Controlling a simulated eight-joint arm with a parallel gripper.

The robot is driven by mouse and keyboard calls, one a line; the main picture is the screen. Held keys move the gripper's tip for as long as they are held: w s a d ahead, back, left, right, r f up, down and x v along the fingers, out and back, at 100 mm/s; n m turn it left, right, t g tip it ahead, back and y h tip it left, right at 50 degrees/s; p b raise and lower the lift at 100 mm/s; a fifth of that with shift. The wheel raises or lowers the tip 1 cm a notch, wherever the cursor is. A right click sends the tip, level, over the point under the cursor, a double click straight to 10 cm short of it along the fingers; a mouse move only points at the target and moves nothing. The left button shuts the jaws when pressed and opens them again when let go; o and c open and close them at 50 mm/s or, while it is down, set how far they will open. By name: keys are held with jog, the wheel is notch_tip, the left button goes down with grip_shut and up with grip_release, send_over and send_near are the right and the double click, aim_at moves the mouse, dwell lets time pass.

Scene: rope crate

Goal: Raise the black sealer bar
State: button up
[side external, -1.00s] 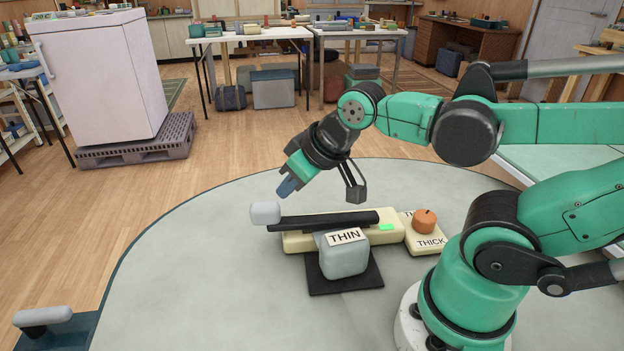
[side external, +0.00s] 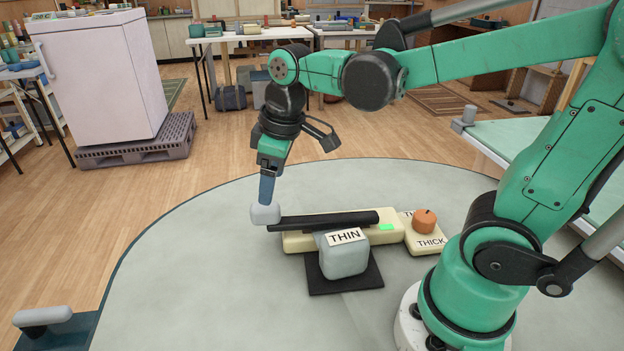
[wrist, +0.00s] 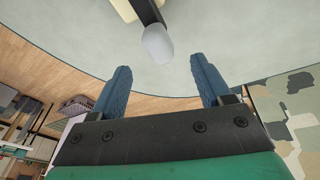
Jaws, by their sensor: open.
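The black sealer bar (side external: 335,220) lies lowered along the cream sealer base (side external: 297,243), with a light grey knob (side external: 265,214) at its left end. In the wrist view the knob (wrist: 158,44) is ahead of the fingers and roughly centred between them, with part of the black bar (wrist: 147,11) behind it. My gripper (side external: 267,198) points down at the knob; in the wrist view its two blue fingers (wrist: 160,78) are apart with nothing between them. In the side view a finger overlaps the knob, and I cannot tell whether they touch.
A grey block labelled THIN (side external: 343,260) stands on a black pad (side external: 350,285) in front of the sealer. The round table (side external: 200,270) is clear at left.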

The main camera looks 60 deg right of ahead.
aim_at(265, 209)
jog(key=w+n+g, duration=0.1)
jog(key=w+f+n+g, duration=0.1)
jog(key=n, duration=0.1)
jog(key=shift+w+d+f+g, duration=0.1)
jog(key=shift+w+f+g, duration=0.1)
jog(key=shift+f+g, duration=0.15)
jog(key=shift+f, duration=2.8)
grip_shut()
